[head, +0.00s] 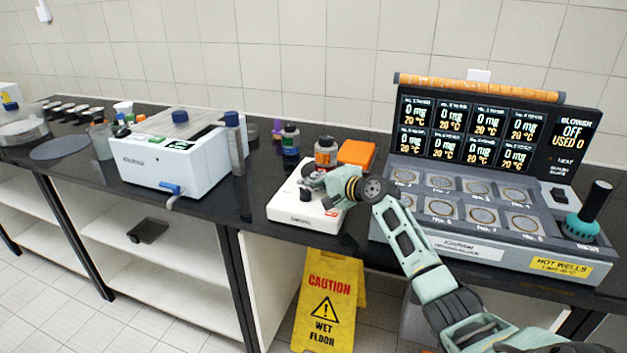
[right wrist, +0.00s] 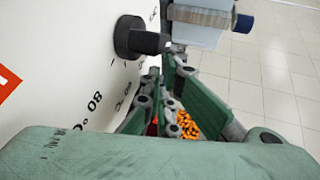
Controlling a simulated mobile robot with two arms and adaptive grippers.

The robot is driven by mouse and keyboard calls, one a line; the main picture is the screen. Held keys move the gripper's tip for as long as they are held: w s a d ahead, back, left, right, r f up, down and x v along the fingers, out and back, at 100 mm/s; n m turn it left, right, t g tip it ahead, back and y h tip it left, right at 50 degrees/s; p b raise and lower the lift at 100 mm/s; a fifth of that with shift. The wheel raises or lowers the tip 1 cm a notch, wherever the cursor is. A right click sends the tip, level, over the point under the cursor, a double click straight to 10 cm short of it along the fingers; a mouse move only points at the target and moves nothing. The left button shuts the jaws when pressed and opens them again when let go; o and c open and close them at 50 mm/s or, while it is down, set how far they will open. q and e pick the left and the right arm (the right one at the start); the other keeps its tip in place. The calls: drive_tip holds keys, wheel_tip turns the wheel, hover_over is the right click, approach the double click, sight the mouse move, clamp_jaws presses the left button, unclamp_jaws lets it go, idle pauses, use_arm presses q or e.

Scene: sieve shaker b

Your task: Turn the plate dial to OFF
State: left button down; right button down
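The plate (head: 290,212) is a low white box near the bench's front edge in the head view. Its black dial (head: 305,194) sits on the front part, beside my right gripper (head: 314,180). In the right wrist view, the plate's white face (right wrist: 60,60) carries printed numbers, and the black dial (right wrist: 131,38) has a bar sticking out to the right. My right gripper's fingers (right wrist: 163,68) run in close together, just below that bar. I cannot tell whether they touch it. The dial's exact setting is not readable. My left gripper is not in view.
Dark bottles (head: 290,140) and an orange box (head: 357,154) stand behind the plate. A white shaker bath (head: 165,165) is left. A grey well block (head: 490,250) with a display is right. A yellow wet-floor sign (head: 328,300) stands below on the floor.

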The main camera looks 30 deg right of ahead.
drive_tip(key=shift+a+p, duration=0.5)
drive_tip(key=shift+a, duration=0.05)
drive_tip(key=shift+a+r, duration=0.1)
wheel_tip(320, 180, up, 10)
drive_tip(key=shift+d, duration=0.3)
